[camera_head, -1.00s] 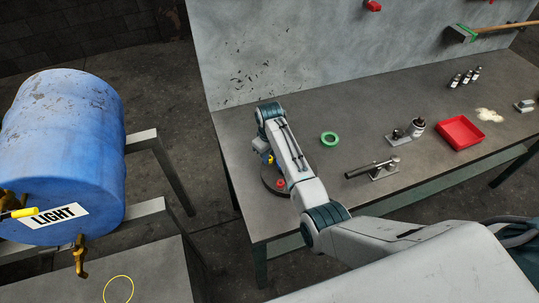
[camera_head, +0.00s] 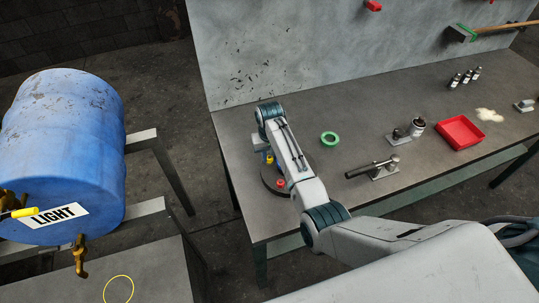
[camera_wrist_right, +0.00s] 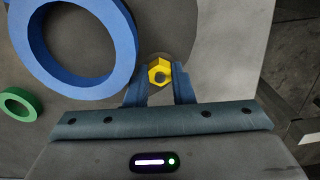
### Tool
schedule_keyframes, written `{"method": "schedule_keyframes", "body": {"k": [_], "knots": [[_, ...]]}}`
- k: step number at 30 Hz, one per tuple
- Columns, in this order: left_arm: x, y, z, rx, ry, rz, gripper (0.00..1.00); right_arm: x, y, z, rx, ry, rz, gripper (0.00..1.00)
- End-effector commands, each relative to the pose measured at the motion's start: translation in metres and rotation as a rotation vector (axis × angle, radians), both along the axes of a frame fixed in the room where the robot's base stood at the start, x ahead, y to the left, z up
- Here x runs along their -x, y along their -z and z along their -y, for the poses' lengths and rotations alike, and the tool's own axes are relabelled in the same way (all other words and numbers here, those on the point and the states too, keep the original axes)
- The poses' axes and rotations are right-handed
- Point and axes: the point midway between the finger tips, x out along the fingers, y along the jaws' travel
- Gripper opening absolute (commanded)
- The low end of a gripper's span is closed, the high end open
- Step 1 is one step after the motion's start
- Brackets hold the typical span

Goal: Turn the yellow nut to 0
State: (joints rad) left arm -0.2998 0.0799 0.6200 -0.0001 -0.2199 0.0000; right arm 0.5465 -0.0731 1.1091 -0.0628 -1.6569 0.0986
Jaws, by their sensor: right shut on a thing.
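The yellow nut (camera_wrist_right: 155,66) is hexagonal and sits around a grey stud in the right wrist view. My right gripper (camera_wrist_right: 161,78) is shut on it, one blue finger on each side. In the head view a small part of the yellow nut (camera_head: 269,159) shows beside my right wrist. My right arm hides part of this base. I cannot read any 0 mark. My left gripper is not in view.
A green ring (camera_head: 330,139) lies right of the base. A large blue ring (camera_wrist_right: 128,50) is close beside the gripper in the wrist view. A clamp-like tool (camera_head: 372,170) and red tray (camera_head: 460,133) stand farther right.

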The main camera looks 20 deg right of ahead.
Motion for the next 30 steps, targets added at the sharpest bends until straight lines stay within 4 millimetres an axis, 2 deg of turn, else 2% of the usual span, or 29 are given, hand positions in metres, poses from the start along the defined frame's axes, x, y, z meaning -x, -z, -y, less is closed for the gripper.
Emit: {"method": "schedule_keyframes", "body": {"k": [30], "knots": [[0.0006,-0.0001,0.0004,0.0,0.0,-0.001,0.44,-0.001,-0.0012,-0.0005,0.0,0.965,0.002,0.0]]}}
